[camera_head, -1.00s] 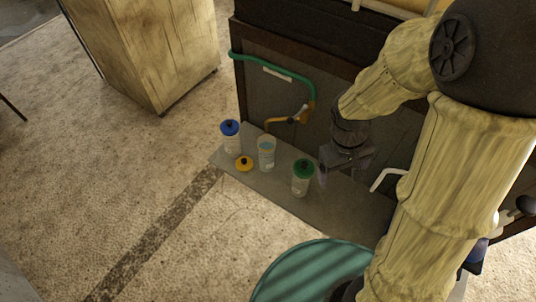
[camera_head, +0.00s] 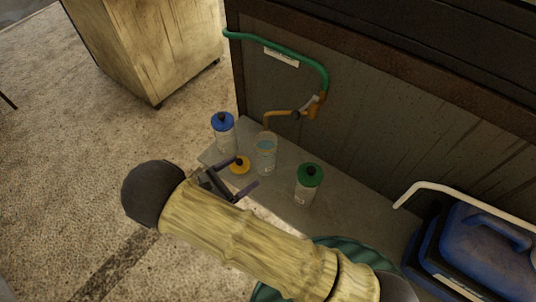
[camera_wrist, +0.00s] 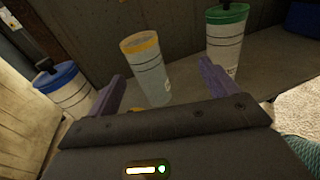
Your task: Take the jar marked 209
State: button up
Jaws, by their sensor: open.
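Three jars stand on a grey slab: one with a blue lid (camera_head: 223,133), one open with clear walls (camera_head: 265,154), and one with a green lid (camera_head: 307,186). A yellow lid with a black knob (camera_head: 239,165) lies beside the open jar. My gripper (camera_head: 248,173) is open and empty, in front of the jars. In the wrist view, the open jar with its yellow rim (camera_wrist: 148,75) shows between the fingers, the blue-lidded jar (camera_wrist: 62,88) to the left, the green-lidded jar (camera_wrist: 226,38) to the right. No number is readable on any jar.
Behind the slab (camera_head: 345,212) stands a dark panelled cabinet (camera_head: 420,130) with a green hose (camera_head: 302,62) and an orange tap (camera_head: 313,106). A white rail (camera_head: 450,192) and a blue canister (camera_head: 490,240) are at right. A wooden cabinet (camera_head: 145,45) stands at far left.

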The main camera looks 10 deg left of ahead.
aim_at(259, 152)
jog(key=a+t, duration=0.1)
jog(key=s+a+f+n+t+y, duration=0.1)
jog(key=shift+a+f+n, duration=0.2)
jog(key=shift+a+n, duration=0.1)
jog(key=shift+a, duration=0.05)
jog(key=shift+d, duration=0.1)
jog(key=p+x, duration=0.2)
jog(key=x, duration=0.9)
jog(key=shift+w+d+p, duration=0.1)
jog(key=shift+w+p, duration=0.25)
jog(key=shift+w+d, duration=0.1)
jog(key=shift+w, duration=0.15)
jog(key=shift+s, duration=0.1)
